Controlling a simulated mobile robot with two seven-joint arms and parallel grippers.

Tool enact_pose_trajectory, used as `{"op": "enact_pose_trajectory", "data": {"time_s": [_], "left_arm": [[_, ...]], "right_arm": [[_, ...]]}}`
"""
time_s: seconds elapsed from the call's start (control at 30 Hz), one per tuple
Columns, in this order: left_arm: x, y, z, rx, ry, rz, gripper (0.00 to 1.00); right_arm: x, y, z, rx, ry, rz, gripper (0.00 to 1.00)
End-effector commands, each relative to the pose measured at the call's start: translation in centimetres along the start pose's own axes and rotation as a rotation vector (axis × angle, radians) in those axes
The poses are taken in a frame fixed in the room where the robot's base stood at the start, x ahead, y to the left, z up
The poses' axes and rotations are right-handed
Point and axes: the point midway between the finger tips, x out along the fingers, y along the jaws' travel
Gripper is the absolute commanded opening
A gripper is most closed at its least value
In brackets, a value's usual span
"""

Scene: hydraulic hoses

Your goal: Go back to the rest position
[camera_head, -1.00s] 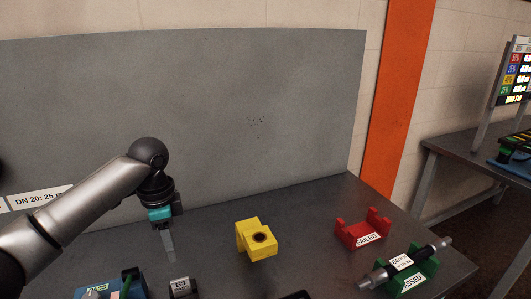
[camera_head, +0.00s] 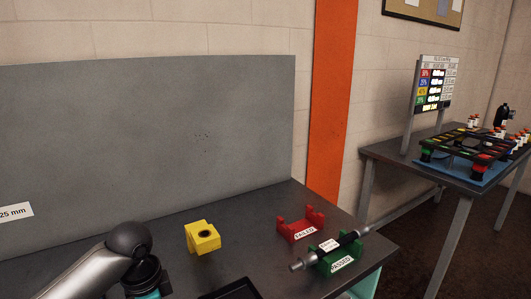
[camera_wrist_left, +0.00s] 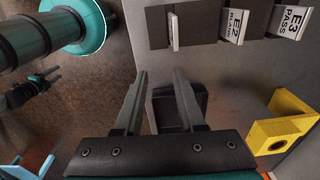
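In the head view, only the upper end of my left gripper's arm shows at the bottom left, and its fingers are cut off by the lower edge. In the left wrist view, my left gripper (camera_wrist_left: 160,73) has its two fingers apart with nothing held between them. A black hose (camera_head: 348,239) with silver ends lies across a green cradle (camera_head: 343,265) marked PASSED. A red cradle (camera_head: 300,229) marked FAILED stands empty behind it.
A yellow block (camera_head: 202,238) with a hole stands on the grey bench, also in the left wrist view (camera_wrist_left: 284,128). A black tray (camera_head: 232,291) lies at the bottom edge. Labelled blocks (camera_wrist_left: 235,24) show in the wrist view. A second table (camera_head: 385,152) with a rack (camera_head: 466,145) stands right.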

Motion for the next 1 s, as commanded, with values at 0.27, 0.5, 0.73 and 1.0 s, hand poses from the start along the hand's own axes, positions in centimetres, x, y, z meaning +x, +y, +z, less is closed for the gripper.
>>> {"op": "enact_pose_trajectory", "data": {"time_s": [0.27,0.5,0.73,1.0], "left_arm": [[4.9,8.1,-2.6,-0.086,0.118,-0.007,0.39],[6.5,13.8,-2.5,-0.276,0.216,-0.023,0.39],[6.7,17.5,0.1,-0.525,0.258,-0.06,0.39],[6.1,19.7,4.2,-0.75,0.244,-0.12,0.39]], "right_arm": [[0.0,-0.2,0.8,0.0,-0.013,-0.002,0.5],[-0.1,0.0,2.1,-0.003,-0.035,0.0,0.5],[-0.1,0.2,2.0,-0.004,-0.033,0.003,0.5],[-0.1,0.3,1.7,-0.004,-0.029,0.003,0.5]]}}
